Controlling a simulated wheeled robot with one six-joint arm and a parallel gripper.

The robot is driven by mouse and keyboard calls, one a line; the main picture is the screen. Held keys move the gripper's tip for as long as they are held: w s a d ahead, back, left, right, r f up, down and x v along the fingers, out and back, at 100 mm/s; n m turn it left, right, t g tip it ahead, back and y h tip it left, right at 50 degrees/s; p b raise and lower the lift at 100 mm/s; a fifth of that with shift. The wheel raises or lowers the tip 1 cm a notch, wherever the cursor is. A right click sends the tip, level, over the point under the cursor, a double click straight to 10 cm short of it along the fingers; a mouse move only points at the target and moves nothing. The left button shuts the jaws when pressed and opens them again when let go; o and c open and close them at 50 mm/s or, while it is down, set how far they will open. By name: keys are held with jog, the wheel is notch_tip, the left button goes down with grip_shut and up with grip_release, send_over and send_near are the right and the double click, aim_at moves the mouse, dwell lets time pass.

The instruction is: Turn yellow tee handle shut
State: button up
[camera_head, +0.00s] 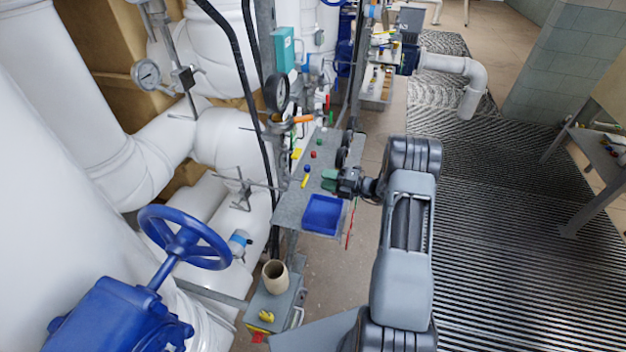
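A small yellow handle (305,181) shows near the middle of the picture, at the grey panel shelf (290,207). It looks like a short bar, but its tee shape and its turn position are too small to tell. A second yellow piece (297,154) lies farther back, and a third yellow piece (266,316) is low at the front. My gripper (329,180) has green fingertips and points left. It is a little to the right of the nearest yellow handle, with a visible gap between them. The finger opening is too small to judge.
A blue bin (323,215) sits just in front of my gripper. A beige cup (275,276) stands on a lower grey ledge. A blue handwheel (185,238), gauges and white pipes crowd the left. Grated floor (500,250) on the right is open.

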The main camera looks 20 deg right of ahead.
jog(key=b+v, duration=0.1)
jog(key=v, duration=0.6)
jog(key=shift+a, duration=0.1)
dwell(0.4)
jog(key=s+a+f+n+g+h, duration=0.15)
jog(key=s+f+n+g, duration=0.3)
jog(key=n, duration=0.45)
jog(key=s+a+r+n+g+h, duration=0.45)
jog(key=s+n+g, duration=0.2)
jog(key=n, duration=0.75)
jog(key=s+a+r+n+t+h, duration=0.2)
jog(key=s+a+r+n+h, duration=0.1)
jog(key=r+n, duration=0.5)
jog(key=s+a+r+n+t+h, duration=0.3)
jog(key=s+r+n+h, duration=0.3)
jog(key=n, duration=0.6)
notch_tip(320, 180, up, 2)
jog(key=shift+s+a+r, duration=0.2)
jog(key=shift+s+a, duration=0.55)
jog(key=shift+a, duration=0.05)
